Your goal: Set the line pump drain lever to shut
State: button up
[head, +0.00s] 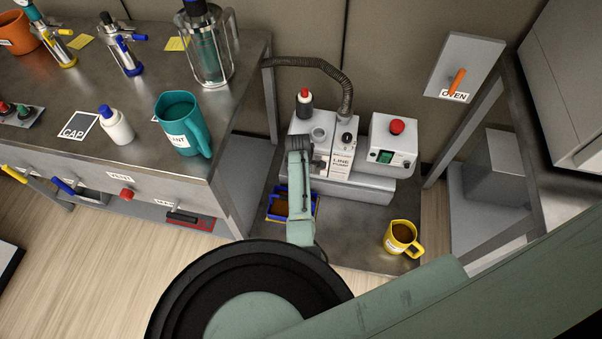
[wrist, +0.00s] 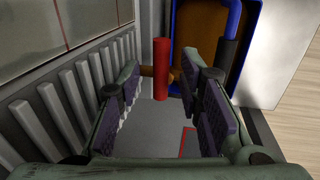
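The line pump (head: 345,185) is a grey machine on a dark metal base, with a "LINE PUMP" label on its front. The lever shows just beyond or between the fingertips; contact is not visible. In the head view my arm hides the lever. I see no readable lever position marks.
A blue tray (wrist: 182,20) with brown contents lies just past the lever. A yellow mug (head: 402,238) stands at the right of the pump base. The steel bench (head: 150,165) is at left and the oven switch panel (head: 462,68) at right. A hose (head: 325,68) rises behind.

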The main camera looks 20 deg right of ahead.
notch_tip(320, 180, up, 12)
jog(key=s+a, duration=0.1)
jog(key=s, duration=0.1)
jog(key=shift+a, duration=0.15)
jog(key=shift+f, duration=0.1)
dwell(0.6)
